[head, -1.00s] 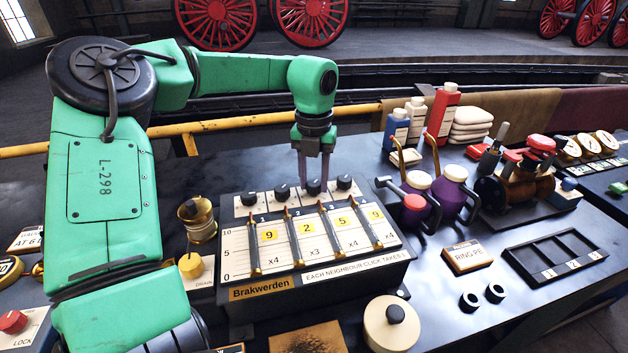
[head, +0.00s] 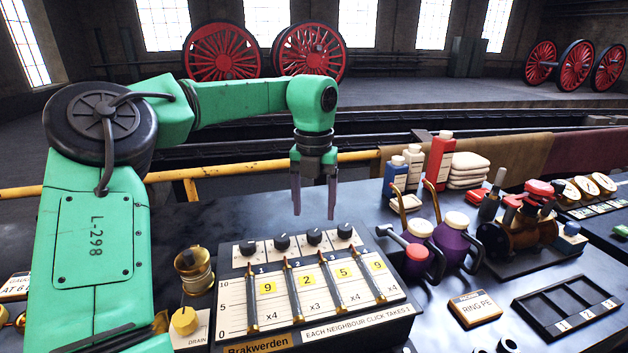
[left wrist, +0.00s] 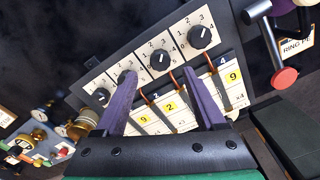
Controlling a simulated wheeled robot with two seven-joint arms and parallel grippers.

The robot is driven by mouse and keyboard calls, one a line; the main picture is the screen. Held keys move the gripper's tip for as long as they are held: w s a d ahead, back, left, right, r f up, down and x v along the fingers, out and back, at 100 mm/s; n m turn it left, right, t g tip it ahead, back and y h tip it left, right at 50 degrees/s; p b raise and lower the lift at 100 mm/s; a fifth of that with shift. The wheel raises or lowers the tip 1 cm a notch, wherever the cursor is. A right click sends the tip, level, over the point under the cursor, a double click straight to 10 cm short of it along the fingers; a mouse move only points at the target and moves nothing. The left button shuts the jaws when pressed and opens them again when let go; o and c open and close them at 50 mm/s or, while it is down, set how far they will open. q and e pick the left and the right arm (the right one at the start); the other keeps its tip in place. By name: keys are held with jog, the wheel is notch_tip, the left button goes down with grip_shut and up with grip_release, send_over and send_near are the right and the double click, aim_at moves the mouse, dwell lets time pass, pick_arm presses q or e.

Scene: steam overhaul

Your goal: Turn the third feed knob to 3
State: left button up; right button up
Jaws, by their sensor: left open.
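The feed panel (head: 226,300), labelled Brakwerden, has a row of black knobs along its back edge. The third feed knob (head: 314,236) stands above the column with the yellow 5 tag. My left gripper (head: 314,215) is open and empty, pointing down, with its fingertips above and apart from this knob. In the left wrist view the third knob (left wrist: 160,60) shows between the two purple fingers, with numbers around it; its pointer is too small to read. The second knob (left wrist: 125,77) is partly behind a finger. The fourth knob (left wrist: 201,37) is clear. My right gripper is not in view.
A brass piece (head: 194,270) and a yellow drain knob (head: 185,320) stand left of the panel. Purple oil cans (head: 456,240) and bottles (head: 440,160) stand to its right. An empty slotted tray (head: 567,305) lies at the right. Table behind the panel is mostly clear.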

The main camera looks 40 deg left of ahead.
aim_at(314, 233)
pick_arm(q)
notch_tip(314, 233, up, 9)
jog(key=shift+p, duration=0.35)
jog(key=shift+f, duration=0.1)
